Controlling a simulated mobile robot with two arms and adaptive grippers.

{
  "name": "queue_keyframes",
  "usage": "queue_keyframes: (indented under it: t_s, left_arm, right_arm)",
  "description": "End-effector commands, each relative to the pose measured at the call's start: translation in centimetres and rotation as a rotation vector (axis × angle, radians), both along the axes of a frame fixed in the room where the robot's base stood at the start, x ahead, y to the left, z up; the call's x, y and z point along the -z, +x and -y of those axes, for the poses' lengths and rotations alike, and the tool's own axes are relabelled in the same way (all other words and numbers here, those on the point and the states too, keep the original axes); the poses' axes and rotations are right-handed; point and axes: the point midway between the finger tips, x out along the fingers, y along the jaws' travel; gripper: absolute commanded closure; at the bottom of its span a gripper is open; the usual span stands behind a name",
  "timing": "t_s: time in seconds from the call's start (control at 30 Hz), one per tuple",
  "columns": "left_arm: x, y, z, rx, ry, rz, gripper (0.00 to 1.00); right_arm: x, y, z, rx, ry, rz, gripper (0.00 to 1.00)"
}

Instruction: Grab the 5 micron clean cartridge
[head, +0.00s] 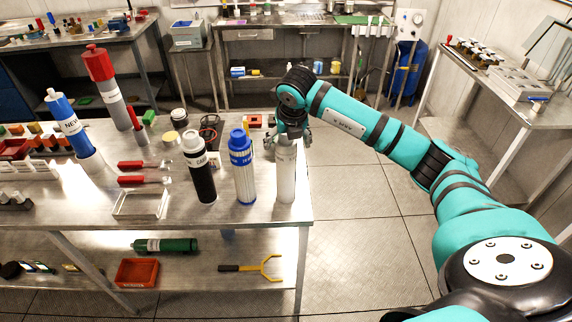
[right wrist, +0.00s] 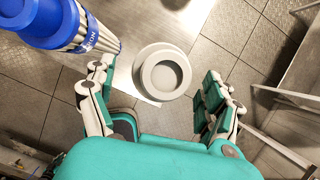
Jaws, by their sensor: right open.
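A plain white cylindrical cartridge (head: 286,178) stands upright near the right end of the steel table; I cannot read a 5 micron label on it. My right gripper (head: 288,140) is over its top, pointing down, and hides part of it. In the right wrist view the round white top (right wrist: 162,74) with its grey recess lies between the spread fingers of my open right gripper (right wrist: 160,78), with gaps on both sides. A blue-and-white cartridge (head: 242,168) stands just left of it, and its blue cap (right wrist: 50,20) shows near the left finger. My left gripper is not in view.
A black cartridge with a white cap (head: 199,168) stands further left. A metal tray (head: 141,204), red-handled tools (head: 145,180) and blue (head: 68,124) and red-capped (head: 105,85) housings are also on the steel table (head: 225,214). The floor right of the table is clear.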

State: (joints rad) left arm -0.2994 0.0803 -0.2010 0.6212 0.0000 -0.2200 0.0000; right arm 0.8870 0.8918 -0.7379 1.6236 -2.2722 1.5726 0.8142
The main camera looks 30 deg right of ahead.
Motion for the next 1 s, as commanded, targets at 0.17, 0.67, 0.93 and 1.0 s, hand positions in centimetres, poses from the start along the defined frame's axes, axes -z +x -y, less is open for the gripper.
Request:
queue_keyframes:
  t_s: [0.17, 0.67, 0.93, 1.0]
  left_arm:
    - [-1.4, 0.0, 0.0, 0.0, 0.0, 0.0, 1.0]
    - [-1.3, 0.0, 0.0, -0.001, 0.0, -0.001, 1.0]
    - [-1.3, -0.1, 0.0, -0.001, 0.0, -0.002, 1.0]
    - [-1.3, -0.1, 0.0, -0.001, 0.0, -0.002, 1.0]
  right_arm:
    - [1.9, 0.7, 0.3, 0.001, 0.002, -0.001, 0.15]
    - [2.4, 0.9, 0.3, 0.0, 0.001, 0.001, 0.42]
    - [2.4, 0.9, 0.3, 0.0, 0.001, 0.001, 0.77]
    - [2.4, 0.9, 0.3, 0.0, 0.001, 0.001, 0.87]
